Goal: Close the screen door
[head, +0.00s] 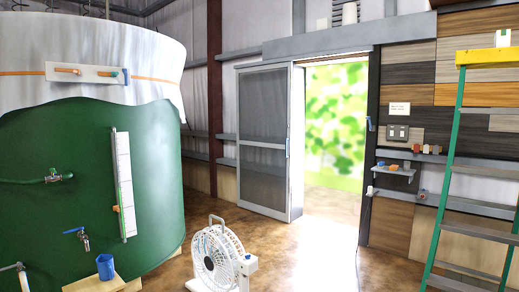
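In the head view the screen door (263,172) is a grey framed panel of dark mesh with a crossbar at mid-height. It stands to the left of the doorway (335,130), which is open and bright with green foliage outside. A small blue piece (288,147) is on the door's right edge, probably its handle. Another small blue piece (370,123) is on the right door frame. The door's lower right corner reaches the floor beside the opening. Neither of my grippers shows.
A white fan (218,257) stands on the brown floor in front of the door. A large green tank (85,200) with taps and a blue cup (105,267) fills the left. A green ladder (447,175) stands at the right, near small shelves (394,170). Floor before the doorway is clear.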

